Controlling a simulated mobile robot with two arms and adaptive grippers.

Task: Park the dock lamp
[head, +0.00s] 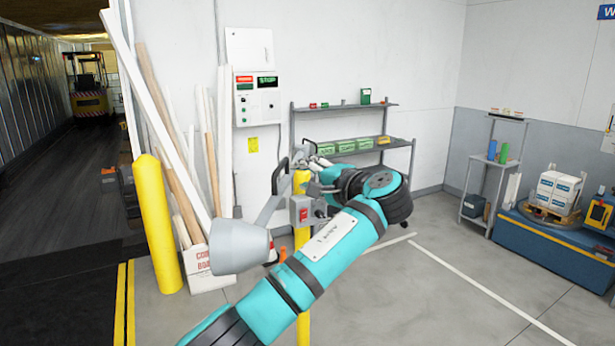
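The dock lamp has a grey cone-shaped head (238,249) hanging at the left of a yellow post (302,182). A grey lamp arm (272,207) runs from the head up toward the post top. A small grey box with a red switch (304,213) is on the post. My teal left arm crosses the middle of the view and bends back at a black elbow. My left gripper (311,172) is at the post top, close to the lamp's joints and black loops. Its fingertips blend with these grey parts, so contact and opening are unclear. My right gripper is out of view.
A yellow bollard (156,225) and leaning boards in a box (205,268) stand left of the lamp. A control panel (257,98) is on the wall behind. Shelves (400,143) stand behind my arm. The floor at right is clear up to a blue platform (550,240).

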